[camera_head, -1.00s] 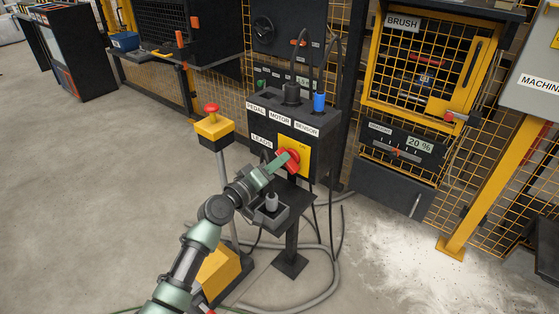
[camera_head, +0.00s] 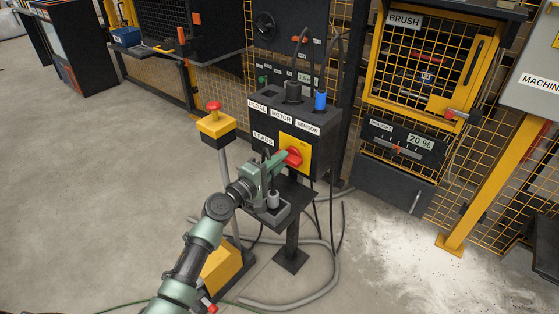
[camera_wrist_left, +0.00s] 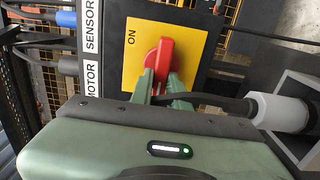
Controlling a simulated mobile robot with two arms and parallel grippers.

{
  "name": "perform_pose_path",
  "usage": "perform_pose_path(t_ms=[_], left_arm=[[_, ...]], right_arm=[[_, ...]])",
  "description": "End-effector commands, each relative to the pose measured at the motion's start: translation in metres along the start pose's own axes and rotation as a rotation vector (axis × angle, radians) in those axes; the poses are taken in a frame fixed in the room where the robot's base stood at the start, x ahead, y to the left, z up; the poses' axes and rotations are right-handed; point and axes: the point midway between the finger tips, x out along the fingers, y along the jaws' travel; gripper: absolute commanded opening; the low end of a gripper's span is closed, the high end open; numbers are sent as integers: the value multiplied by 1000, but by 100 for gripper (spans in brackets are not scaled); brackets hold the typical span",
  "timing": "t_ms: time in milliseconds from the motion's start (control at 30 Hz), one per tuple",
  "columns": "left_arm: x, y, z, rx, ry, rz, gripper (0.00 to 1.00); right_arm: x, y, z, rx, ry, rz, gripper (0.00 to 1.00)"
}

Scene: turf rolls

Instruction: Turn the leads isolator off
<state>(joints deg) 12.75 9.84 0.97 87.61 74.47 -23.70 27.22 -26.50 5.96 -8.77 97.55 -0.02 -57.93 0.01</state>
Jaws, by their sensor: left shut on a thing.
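The leads isolator is a red rotary knob (camera_head: 293,157) on a yellow plate (camera_head: 304,144), set in the front of a black box (camera_head: 263,123) beside the LEADS label. My left gripper (camera_head: 279,160) is shut on the knob. In the left wrist view, its green fingers (camera_wrist_left: 164,88) hold the lower end of the red knob (camera_wrist_left: 160,55). The word ON is on the yellow plate (camera_wrist_left: 187,22), left of the knob in that view. The knob's long side runs up and down there, not towards ON. Any OFF mark is hidden. My right gripper is not in view.
Black and blue plugs (camera_head: 320,100) stand on the box, with cables rising. A small tray (camera_head: 278,213) with a grey-white cylinder sits just below my gripper. A yellow post with a red button (camera_head: 214,107) stands left. Hoses (camera_head: 300,303) lie on the floor.

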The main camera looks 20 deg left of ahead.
Motion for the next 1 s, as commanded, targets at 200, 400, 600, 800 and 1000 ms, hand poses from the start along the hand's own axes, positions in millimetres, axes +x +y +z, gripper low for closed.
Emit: perform_pose_path(t_ms=[200,400,600,800,1000], left_arm=[[0,-2,0,-17,-1,-3,0],[0,-2,0,-17,-1,-3,0],[0,-2,0,-16,-1,-2,38],[0,-1,0,-14,0,-1,38],[-12,-2,0,-13,1,-2,38]], right_arm=[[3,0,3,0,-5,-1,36],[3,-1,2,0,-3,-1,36],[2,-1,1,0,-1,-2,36],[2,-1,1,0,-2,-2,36],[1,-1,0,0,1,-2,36]])
